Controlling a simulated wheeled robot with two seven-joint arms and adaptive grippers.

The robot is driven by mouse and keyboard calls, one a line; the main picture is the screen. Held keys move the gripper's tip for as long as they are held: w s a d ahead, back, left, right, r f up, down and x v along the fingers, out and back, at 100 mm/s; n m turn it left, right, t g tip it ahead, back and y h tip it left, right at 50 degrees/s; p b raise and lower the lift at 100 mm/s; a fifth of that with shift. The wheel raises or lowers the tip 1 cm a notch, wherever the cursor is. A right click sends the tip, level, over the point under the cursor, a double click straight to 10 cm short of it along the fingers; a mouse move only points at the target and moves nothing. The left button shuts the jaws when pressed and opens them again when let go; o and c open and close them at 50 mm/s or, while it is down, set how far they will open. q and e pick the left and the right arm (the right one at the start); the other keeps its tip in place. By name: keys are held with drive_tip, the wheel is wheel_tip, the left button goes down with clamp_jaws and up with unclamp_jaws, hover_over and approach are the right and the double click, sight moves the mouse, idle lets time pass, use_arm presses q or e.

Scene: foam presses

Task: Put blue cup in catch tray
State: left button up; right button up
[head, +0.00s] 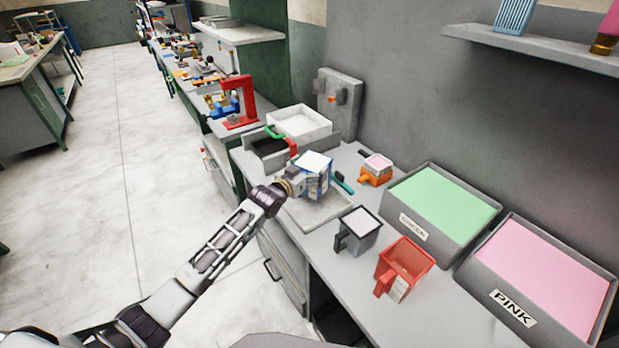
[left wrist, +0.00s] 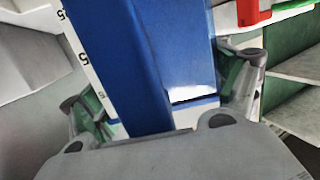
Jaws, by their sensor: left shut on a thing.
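The blue cup (head: 316,186), filled to near its top with something white, is upright at the end of my left arm. My left gripper (head: 290,185) is shut on the blue cup from its left side. In the left wrist view the blue cup (left wrist: 165,65) stands between the two fingers, with a white measuring scale along its left edge. A shallow grey tray (head: 324,219), which looks like the catch tray, lies on the bench under the cup. I cannot tell whether the cup touches it. The cup and gripper hide part of the tray. My right gripper is not in view.
A grey cup (head: 359,235), a red cup (head: 402,271) and an orange cup (head: 376,172) stand to the right. Bins of green (head: 440,208) and pink (head: 540,266) material lie beyond them. A white box (head: 299,122) and red press (head: 238,103) stand behind.

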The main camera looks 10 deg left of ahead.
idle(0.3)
use_arm(q)
drive_tip(key=shift+f, duration=1.85)
drive_tip(key=shift+f, duration=0.1)
drive_tip(key=o, duration=1.3)
drive_tip(key=shift+c, duration=0.2)
drive_tip(key=v, duration=1.2)
